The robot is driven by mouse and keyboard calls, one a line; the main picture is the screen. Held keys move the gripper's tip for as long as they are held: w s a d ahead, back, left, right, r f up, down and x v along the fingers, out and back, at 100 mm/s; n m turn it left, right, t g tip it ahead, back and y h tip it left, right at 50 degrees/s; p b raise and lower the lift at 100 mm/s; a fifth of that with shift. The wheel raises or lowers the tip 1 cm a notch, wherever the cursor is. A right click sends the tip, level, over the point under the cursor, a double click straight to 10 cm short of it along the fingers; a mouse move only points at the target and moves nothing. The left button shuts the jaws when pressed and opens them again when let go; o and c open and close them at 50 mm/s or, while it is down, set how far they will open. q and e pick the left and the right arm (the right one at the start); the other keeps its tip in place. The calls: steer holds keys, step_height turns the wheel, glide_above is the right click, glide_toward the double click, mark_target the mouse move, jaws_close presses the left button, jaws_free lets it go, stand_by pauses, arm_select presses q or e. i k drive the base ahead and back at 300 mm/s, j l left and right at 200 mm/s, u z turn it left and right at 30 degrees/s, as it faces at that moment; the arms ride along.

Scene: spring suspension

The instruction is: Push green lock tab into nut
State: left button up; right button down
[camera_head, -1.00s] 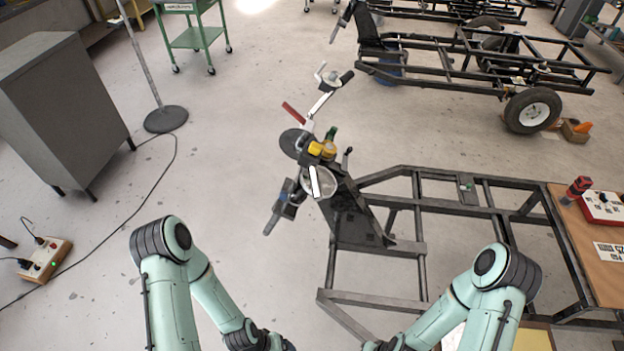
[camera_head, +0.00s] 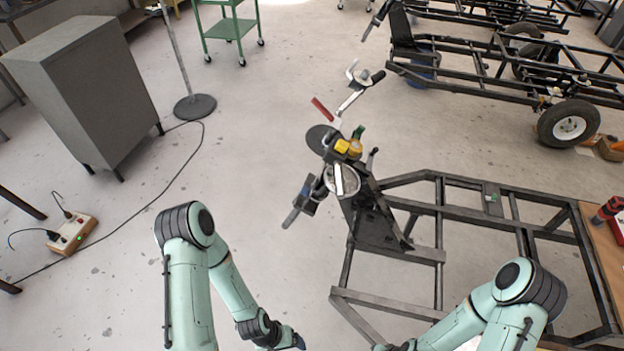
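A suspension assembly (camera_head: 378,222) stands at the end of a black frame in the middle of the view. A small green part (camera_head: 358,132) sticks up near its top, beside yellow parts (camera_head: 349,147). I cannot tell whether the green part is the lock tab, and I cannot make out the nut. My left arm comes in from the lower left and my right arm from the lower right.
The black tube frame (camera_head: 440,292) extends right to a wooden table (camera_head: 606,240). A grey cabinet (camera_head: 88,95) and a round stand base (camera_head: 195,107) are at the left. A box with a cable (camera_head: 72,233) lies on the floor. Floor left of the assembly is mostly clear.

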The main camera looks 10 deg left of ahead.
mark_target(359, 131)
steer(key=u, duration=0.5)
steer(key=i+j, duration=0.1)
steer(key=j, duration=0.35)
steer(key=i+j, duration=0.15)
steer(key=j, duration=0.3)
steer(key=i+j, duration=0.1)
steer(key=j, duration=0.35)
steer(key=i+j+u, duration=0.1)
steer(key=i, duration=0.3)
steer(key=i+j, duration=0.3)
steer(key=i, duration=0.15)
steer(key=i+j+u, duration=0.15)
steer(key=i, duration=0.25)
steer(key=i+z, duration=0.35)
steer(key=i+j+z, duration=0.15)
steer(key=i+z, duration=0.25)
steer(key=i+j+z, duration=0.35)
steer(key=i+z, duration=0.25)
steer(key=z, duration=0.25)
steer(key=i+j+z, duration=0.2)
steer(key=z, duration=0.25)
steer(key=i+j+z, duration=0.2)
steer(key=z, duration=0.3)
steer(key=i+j+z, duration=0.15)
steer(key=z, duration=0.3)
steer(key=i+j+z, duration=0.1)
steer(key=z, duration=0.35)
steer(key=j+z, duration=0.35)
steer(key=z, duration=0.15)
steer(key=i, duration=0.05)
